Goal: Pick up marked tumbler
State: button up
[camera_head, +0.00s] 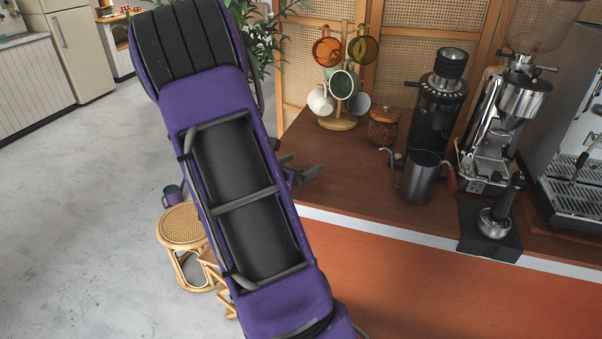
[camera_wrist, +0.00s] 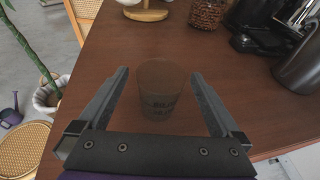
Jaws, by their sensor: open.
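The marked tumbler (camera_wrist: 160,98) is a see-through brownish cup with dark lettering on its side. In the wrist view it stands upright on the dark wooden counter, between the two fingers of my gripper (camera_wrist: 160,74). The gripper is open, with one finger on each side of the tumbler and a visible gap on both sides. In the head view only part of my gripper (camera_head: 302,175) shows past my purple arm, over the counter's left end. The tumbler is hidden there.
A metal kettle (camera_head: 421,178) stands right of the gripper on the counter (camera_head: 345,195). Behind are a bean jar (camera_head: 383,128), a mug tree (camera_head: 338,123) and a black grinder (camera_head: 436,115). A rattan stool (camera_head: 181,226) stands on the floor at left.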

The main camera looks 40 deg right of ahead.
jog(key=c, duration=1.5)
